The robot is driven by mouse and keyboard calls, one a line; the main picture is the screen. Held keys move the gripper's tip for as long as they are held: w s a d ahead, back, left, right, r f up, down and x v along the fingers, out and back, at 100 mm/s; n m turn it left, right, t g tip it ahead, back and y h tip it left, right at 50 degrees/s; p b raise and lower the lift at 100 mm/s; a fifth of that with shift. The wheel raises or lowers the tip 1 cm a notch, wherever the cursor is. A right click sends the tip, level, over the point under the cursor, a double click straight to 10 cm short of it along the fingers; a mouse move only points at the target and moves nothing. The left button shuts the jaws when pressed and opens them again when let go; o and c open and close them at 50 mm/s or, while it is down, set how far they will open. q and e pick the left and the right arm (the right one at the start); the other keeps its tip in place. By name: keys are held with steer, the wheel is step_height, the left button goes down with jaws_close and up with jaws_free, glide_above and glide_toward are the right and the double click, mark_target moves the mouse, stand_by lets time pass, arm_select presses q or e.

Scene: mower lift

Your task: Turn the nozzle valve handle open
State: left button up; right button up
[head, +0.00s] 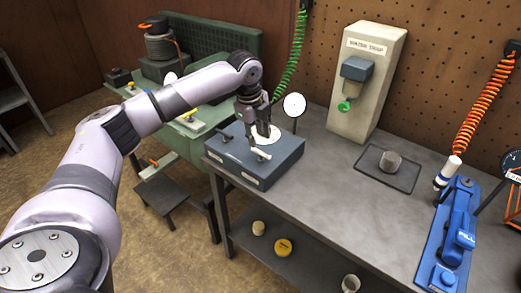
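A dark blue-grey box (262,177) stands at the left end of the grey workbench, with a pale round plate and small fittings on top. A short white lever-like piece (258,153) lies near its front; I cannot tell for sure whether it is the nozzle valve handle. My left gripper (259,136) points down over this box. Its fingers look apart, just above and behind the white piece, and I see nothing held. The fingers partly hide the plate. At the right, a white nozzle-like end (447,172) hangs on an orange coiled hose. My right gripper is out of view.
A white round disc on a stalk (294,105) stands close behind the box. A tall beige dispenser (366,85) and a tray with a grey cup (390,161) stand farther right. A blue fixture (447,240) lies at the right. The bench's middle front is clear.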

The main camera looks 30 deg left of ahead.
mark_target(261, 152)
arm_select(q)
steer(key=f, duration=0.2)
steer(key=w+f, duration=0.1)
steer(key=f, duration=0.4)
steer(key=shift+w+d+f+p, duration=0.1)
steer(key=shift+w+f+p, duration=0.15)
steer(key=shift+f+p, duration=0.05)
steer(key=shift+c, duration=0.2)
jaws_close()
